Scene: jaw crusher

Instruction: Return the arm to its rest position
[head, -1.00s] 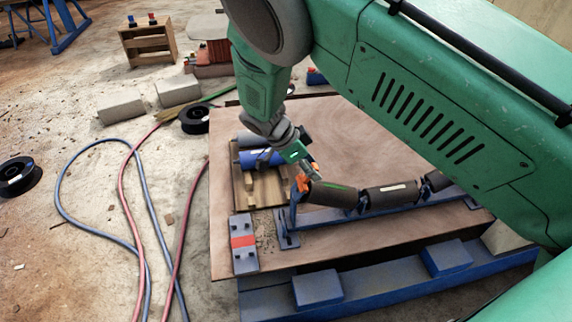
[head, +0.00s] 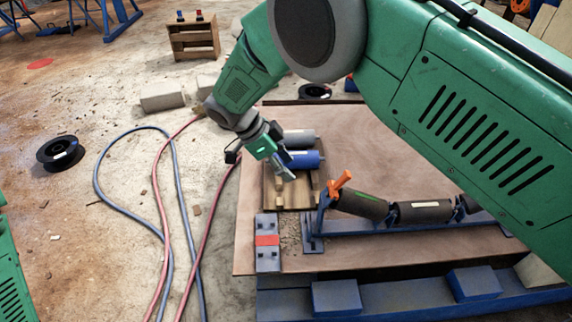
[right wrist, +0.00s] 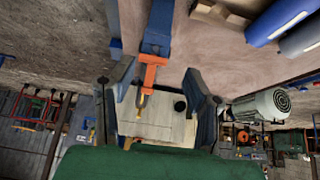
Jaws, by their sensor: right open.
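My right arm comes in from the right and bends down to the left in the head view. My right gripper (head: 284,170) is open and empty, hanging above the left part of the brown board. It shows in front of the wooden tray (head: 286,204), left of the orange handle (head: 341,180) and apart from it. In the right wrist view, the two fingers (right wrist: 160,85) stand apart, with the orange handle (right wrist: 150,75) seen beyond and between them. A green part of my left arm shows at the left edge of the head view; my left gripper is out of view.
The tray holds a blue roller (head: 303,159) and a grey roller (head: 298,138). Dark rollers (head: 425,211) sit on a blue frame (head: 400,228) along the board (head: 390,135). Hoses (head: 155,205) and a black spool (head: 60,153) lie on the floor at left.

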